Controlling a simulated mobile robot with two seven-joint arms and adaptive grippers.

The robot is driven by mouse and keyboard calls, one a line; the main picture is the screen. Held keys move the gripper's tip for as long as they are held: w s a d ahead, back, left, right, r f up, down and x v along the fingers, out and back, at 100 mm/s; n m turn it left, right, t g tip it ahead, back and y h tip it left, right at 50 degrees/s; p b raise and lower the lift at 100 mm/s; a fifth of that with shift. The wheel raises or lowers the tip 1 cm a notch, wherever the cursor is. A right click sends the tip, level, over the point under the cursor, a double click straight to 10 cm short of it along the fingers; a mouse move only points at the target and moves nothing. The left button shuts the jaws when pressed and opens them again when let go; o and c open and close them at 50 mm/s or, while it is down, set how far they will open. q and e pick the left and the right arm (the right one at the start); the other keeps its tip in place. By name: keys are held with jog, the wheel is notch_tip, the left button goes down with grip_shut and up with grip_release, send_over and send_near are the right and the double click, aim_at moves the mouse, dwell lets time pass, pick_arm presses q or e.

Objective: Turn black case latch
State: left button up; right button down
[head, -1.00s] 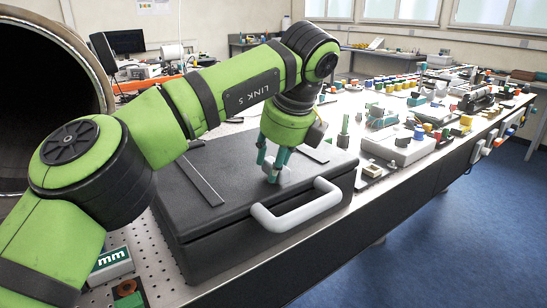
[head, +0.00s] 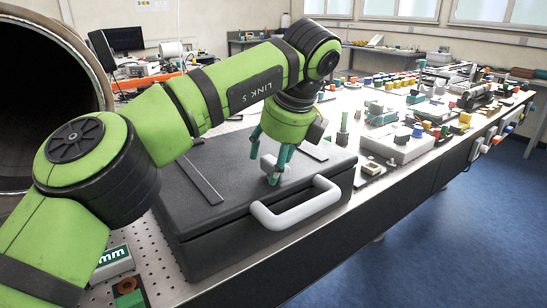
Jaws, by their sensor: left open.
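The black case (head: 220,232) lies closed on the table, with a light grey handle (head: 297,208) on its front side. A small light grey latch (head: 269,164) sits on the lid behind the handle. My left gripper (head: 264,169) points down over the lid with its teal fingers open. One finger is on the far left side of the latch and the other is at its near right side, in front of part of it. I cannot tell whether either finger touches it. My right gripper is not in view.
The perforated table (head: 146,240) carries many small coloured parts to the right of the case. A grey box (head: 397,146) stands beyond the case. A large dark pipe (head: 40,95) opens at the left. Blue floor lies free at the right.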

pick_arm(q)
jog(key=shift+r, duration=0.1)
jog(key=v, duration=0.7)
jog(key=shift+s+r, duration=0.1)
jog(key=shift+r, duration=0.05)
